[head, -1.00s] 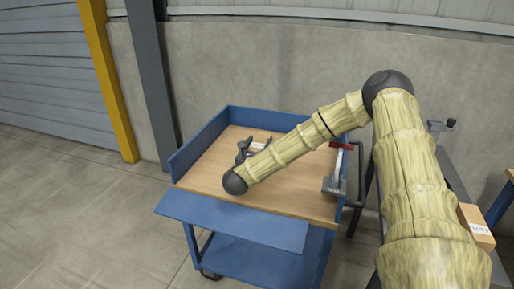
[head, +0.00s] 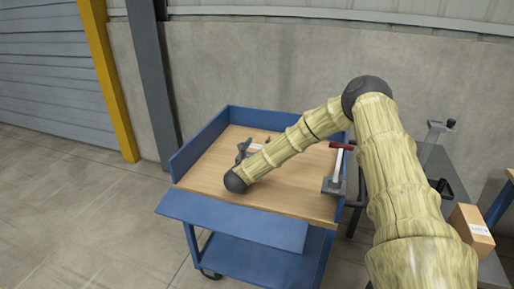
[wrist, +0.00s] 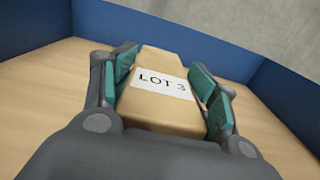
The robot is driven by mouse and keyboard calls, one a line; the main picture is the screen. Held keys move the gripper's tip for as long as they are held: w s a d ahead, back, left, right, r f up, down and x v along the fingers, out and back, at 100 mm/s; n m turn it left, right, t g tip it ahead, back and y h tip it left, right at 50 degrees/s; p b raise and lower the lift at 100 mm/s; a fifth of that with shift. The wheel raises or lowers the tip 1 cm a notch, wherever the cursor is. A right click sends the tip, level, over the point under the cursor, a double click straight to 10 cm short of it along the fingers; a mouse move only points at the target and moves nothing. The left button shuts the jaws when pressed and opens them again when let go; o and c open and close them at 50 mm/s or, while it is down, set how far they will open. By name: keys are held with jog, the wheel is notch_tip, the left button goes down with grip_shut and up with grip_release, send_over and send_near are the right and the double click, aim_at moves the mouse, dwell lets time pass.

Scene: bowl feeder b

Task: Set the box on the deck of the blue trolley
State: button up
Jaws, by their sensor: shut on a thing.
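The tan box (wrist: 155,92) carries a white label reading LOT 3 and sits between the teal finger pads in the wrist view. My gripper (wrist: 162,72) is shut on it. In the head view my gripper (head: 245,150) is over the far left part of the wooden deck of the blue trolley (head: 285,196). There the box is mostly hidden by my arm and gripper. I cannot tell whether its underside touches the deck.
A toggle clamp with a red handle (head: 342,147) stands at the deck's right side. Blue walls (head: 200,145) edge the deck at the left and back. Another cardboard box (head: 470,230) is on the grey surface at right. The deck's front is clear.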

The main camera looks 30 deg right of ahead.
jog(key=o, duration=1.6)
jog(key=shift+r, duration=0.1)
jog(key=shift+s+a, duration=0.15)
jog(key=shift+a, duration=0.1)
jog(key=b+v, duration=0.1)
jog(key=v, duration=1)
jog(key=shift+s+a, duration=0.15)
jog(key=shift+s, duration=0.05)
